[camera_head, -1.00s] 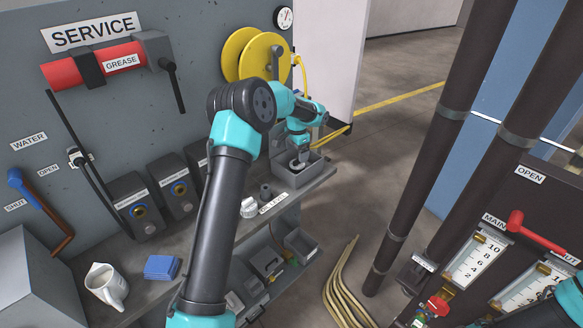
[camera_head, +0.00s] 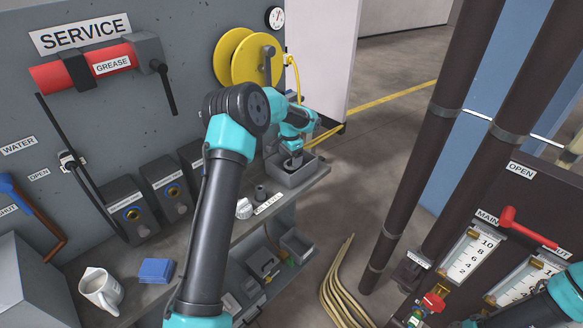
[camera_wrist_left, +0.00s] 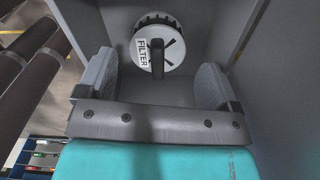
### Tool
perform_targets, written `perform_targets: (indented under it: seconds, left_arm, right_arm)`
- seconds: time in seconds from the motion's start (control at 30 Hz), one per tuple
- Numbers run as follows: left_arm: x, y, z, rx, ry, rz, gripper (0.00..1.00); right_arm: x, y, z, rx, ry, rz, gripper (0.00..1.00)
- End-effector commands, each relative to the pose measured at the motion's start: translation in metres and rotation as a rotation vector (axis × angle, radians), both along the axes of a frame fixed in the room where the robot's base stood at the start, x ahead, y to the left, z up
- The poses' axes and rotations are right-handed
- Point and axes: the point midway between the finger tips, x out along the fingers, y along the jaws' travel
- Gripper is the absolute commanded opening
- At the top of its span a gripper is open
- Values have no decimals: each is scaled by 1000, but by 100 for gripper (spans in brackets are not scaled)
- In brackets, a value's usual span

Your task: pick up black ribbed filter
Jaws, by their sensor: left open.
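The black ribbed filter (camera_wrist_left: 160,45) shows in the left wrist view. It has a white round face with a FILTER label, a dark bar handle across its middle and a black ribbed rim. It sits inside a grey open bin, which shows in the head view (camera_head: 312,176) at the bench's far end. My left gripper (camera_head: 292,162) is over this bin. In the left wrist view its two grey fingers (camera_wrist_left: 154,84) are spread apart with nothing between them, and the filter lies beyond them. In the head view the gripper hides the filter.
Bin walls (camera_wrist_left: 208,35) stand close around the gripper. A small dark cylinder (camera_head: 260,193) and a white knob-like part (camera_head: 244,208) are on the bench near the bin. A white jug (camera_head: 100,290) and blue block (camera_head: 156,270) are at the near end. Yellow reels (camera_head: 250,58) hang behind.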

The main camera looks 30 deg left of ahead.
Motion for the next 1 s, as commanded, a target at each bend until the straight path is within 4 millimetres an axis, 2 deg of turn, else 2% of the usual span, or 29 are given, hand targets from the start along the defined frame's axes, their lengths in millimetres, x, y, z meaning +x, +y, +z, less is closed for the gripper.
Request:
perform_targets:
  seconds: [0.4, 0.9, 1.0]
  left_arm:
    - [-1, -2, -48, -1, 2, 0, 86]
    - [-1, -2, -50, -1, 0, 0, 86]
    - [-1, -2, -50, -1, 0, 0, 78]
  right_arm:
    - [0, 0, 0, 0, 0, 0, 0]
    - [0, 0, 0, 0, 0, 0, 0]
    - [0, 0, 0, 0, 0, 0, 0]
